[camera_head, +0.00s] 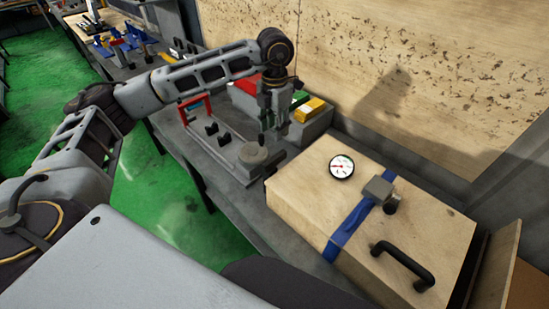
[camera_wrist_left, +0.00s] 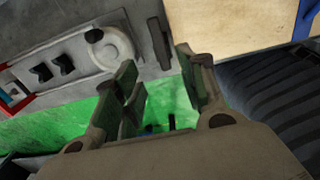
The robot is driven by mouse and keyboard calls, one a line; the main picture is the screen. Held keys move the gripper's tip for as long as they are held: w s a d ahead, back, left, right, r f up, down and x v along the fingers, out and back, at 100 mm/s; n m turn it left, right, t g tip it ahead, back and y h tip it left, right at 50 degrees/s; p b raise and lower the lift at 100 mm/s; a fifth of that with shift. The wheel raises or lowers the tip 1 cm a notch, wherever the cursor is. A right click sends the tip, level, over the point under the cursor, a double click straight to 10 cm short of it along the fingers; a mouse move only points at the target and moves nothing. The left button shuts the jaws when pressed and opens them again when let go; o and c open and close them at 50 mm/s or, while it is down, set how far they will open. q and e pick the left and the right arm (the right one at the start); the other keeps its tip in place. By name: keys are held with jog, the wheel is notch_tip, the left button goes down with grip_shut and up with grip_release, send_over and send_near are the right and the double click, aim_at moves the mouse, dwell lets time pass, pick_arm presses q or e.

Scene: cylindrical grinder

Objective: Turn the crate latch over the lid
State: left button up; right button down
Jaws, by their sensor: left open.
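The wooden crate (camera_head: 310,205) stands on the bench at the right, with its lid down and a black handle (camera_head: 403,262) on top. A grey metal block with a round knob (camera_head: 380,192) sits over a blue strap (camera_head: 347,228) on the lid. A small dark bar (camera_head: 278,160) is by the crate's left corner; it also shows in the left wrist view (camera_wrist_left: 159,43). I cannot tell which of these is the latch. My left gripper (camera_head: 274,128) is open and empty, left of the crate and above the bench fixture. In the wrist view its fingers (camera_wrist_left: 163,88) are apart.
A round dial gauge (camera_head: 342,167) lies on the lid. A grey fixture with a round disc (camera_head: 253,156) is left of the crate. Coloured boxes (camera_head: 309,109) stand behind my gripper, near the wooden back wall. Green floor (camera_head: 160,190) lies in front of the bench.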

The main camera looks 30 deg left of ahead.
aim_at(275, 157)
pick_arm(q)
jog(key=shift+f, duration=0.1)
notch_tip(275, 157, down, 14)
jog(key=p, duration=0.2)
jog(key=shift+p, duration=0.35)
dwell(0.5)
jog(key=shift+r, duration=0.2)
grip_shut()
